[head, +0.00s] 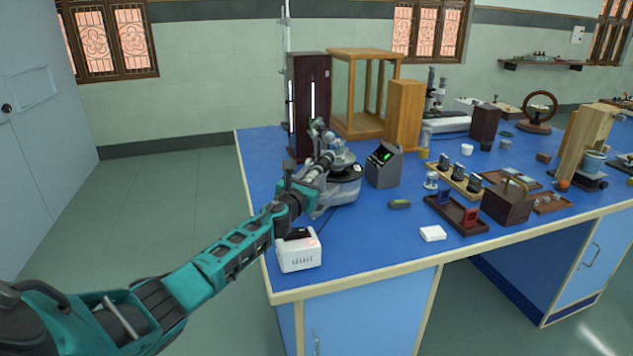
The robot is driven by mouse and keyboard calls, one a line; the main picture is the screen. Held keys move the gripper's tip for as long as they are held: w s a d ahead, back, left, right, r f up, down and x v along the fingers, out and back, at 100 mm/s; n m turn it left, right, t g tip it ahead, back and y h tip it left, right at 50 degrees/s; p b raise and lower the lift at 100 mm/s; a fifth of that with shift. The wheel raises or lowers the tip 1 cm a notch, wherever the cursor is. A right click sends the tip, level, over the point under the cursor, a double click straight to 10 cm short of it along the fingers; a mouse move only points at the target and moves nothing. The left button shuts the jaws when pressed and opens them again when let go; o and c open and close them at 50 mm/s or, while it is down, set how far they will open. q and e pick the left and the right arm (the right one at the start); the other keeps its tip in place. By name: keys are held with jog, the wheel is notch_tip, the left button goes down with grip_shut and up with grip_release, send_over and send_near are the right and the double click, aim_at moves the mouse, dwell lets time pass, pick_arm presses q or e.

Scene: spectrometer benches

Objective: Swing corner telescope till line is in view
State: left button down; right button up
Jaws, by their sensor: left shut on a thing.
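A spectrometer (343,190) with a round grey base stands near the left corner of the blue-topped bench. My left arm reaches in from the left, and my left gripper (322,164) is at the near left side of the instrument. It is shut on the telescope, which is mostly hidden behind the gripper and wrist. Dark and grey parts of the instrument rise above and behind the gripper. I cannot make out the eyepiece or any spectral line. My right gripper is not in view.
A white box (299,254) sits at the bench's near left edge, under my wrist. A tall dark lamp housing (309,100) with a bright slit stands behind the spectrometer. A grey meter (383,168) with a green display is close on the right. Trays and wooden blocks crowd the bench's right.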

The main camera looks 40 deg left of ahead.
pick_arm(q)
jog(key=shift+a, duration=0.2)
dwell(0.3)
jog(key=c, duration=0.9)
grip_release()
jog(key=shift+s+d, duration=0.15)
jog(key=shift+s, duration=0.35)
jog(key=p+v, duration=0.2)
jog(key=v, duration=0.8)
jog(key=shift+s, duration=0.2)
jog(key=shift+s+d, duration=0.15)
jog(key=shift+s, duration=0.55)
